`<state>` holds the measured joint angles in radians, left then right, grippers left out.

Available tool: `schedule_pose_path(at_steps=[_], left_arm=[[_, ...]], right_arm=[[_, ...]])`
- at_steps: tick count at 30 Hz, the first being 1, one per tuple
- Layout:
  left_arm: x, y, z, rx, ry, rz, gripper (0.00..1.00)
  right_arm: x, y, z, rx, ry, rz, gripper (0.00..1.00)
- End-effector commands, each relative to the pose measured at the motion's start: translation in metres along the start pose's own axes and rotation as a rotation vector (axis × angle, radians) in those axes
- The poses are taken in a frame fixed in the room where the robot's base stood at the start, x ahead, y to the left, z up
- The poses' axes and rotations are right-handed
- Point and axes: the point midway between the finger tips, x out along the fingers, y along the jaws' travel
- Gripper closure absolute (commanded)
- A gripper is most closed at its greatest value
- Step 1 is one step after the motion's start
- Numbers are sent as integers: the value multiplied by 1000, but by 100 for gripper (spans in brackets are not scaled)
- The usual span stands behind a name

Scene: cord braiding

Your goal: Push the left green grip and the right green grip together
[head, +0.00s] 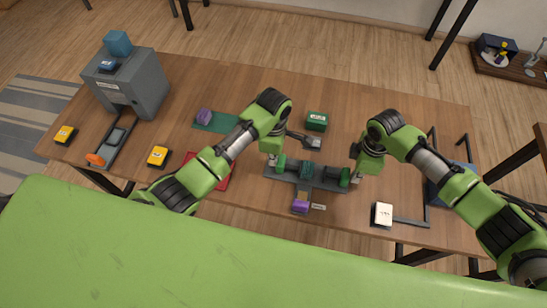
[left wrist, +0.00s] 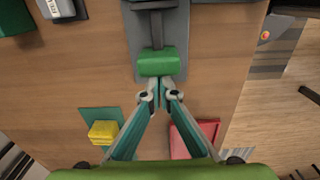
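The left green grip (head: 281,163) and the right green grip (head: 345,177) sit at opposite ends of a dark grey fixture (head: 318,186) on the table. My left gripper (head: 272,160) is at the outer side of the left grip. In the left wrist view, the left green grip (left wrist: 158,62) lies just beyond the tips of my left gripper (left wrist: 160,96); its fingers converge with almost no gap and hold nothing. My right gripper (head: 356,179) is low at the outer side of the right grip; its fingers are too small to read. Contact is unclear on both sides.
A purple block (head: 300,206) is at the fixture's front. A green box (head: 317,121) and a grey-headed tool (head: 311,141) lie behind it. A white pad (head: 382,214) is at right front. A grey machine (head: 138,85) stands at left. A red mat (left wrist: 190,140) lies near my left gripper.

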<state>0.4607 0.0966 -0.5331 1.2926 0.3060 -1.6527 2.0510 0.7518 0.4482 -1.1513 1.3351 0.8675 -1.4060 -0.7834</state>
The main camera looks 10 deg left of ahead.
Motion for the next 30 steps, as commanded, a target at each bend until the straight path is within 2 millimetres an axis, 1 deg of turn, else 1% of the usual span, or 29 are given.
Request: schedule_pose_path(at_steps=[11, 17, 30], left_arm=[[-1, 0, 2, 1, -4, 2, 100], [-1, 0, 2, 1, -4, 2, 100], [-1, 0, 2, 2, -5, 2, 100]], right_arm=[[0, 0, -27, -2, 2, 1, 100], [-1, 0, -26, -1, 2, 1, 100], [0, 0, -34, -1, 3, 1, 100]])
